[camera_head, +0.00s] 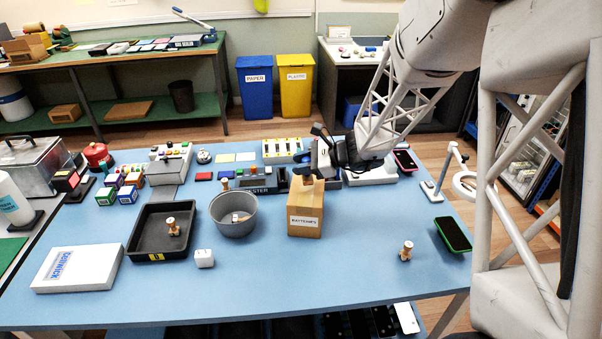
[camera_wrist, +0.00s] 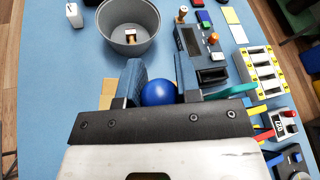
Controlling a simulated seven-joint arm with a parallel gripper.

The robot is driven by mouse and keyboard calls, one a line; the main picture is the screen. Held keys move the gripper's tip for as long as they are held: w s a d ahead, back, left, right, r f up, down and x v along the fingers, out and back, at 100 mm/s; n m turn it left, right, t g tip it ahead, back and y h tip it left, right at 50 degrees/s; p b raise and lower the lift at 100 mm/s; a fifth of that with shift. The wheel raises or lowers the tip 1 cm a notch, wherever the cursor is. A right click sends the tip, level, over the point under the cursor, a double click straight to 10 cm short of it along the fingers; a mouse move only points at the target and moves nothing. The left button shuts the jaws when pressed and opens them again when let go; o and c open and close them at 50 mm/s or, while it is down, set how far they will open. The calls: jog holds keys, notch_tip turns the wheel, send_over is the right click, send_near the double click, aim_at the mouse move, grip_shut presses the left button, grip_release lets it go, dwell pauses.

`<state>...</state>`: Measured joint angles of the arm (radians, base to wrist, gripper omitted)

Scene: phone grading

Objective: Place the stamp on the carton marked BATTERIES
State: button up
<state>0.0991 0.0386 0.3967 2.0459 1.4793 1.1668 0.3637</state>
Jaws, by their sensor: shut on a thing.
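The carton marked BATTERIES (camera_head: 306,222) is a tan box standing on the blue table, its label facing the front. My gripper (camera_head: 308,172) is right above its top. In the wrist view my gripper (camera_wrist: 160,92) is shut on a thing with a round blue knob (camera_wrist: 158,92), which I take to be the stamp. Its lower part is hidden by the knob and the fingers. A bit of the tan carton top (camera_wrist: 108,88) shows beside the left finger. I cannot tell whether the held thing touches the carton.
A grey bowl (camera_head: 236,228) with small things inside stands left of the carton. A black tray (camera_head: 146,252) holds a wooden piece (camera_head: 173,227). Another wooden piece (camera_head: 406,251) stands to the right, near a green-edged phone (camera_head: 453,234). The table front is mostly clear.

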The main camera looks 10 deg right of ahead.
jog(key=shift+f, duration=1.6)
jog(key=shift+f, duration=0.1)
jog(key=o, duration=0.9)
jog(key=shift+v, duration=6.05)
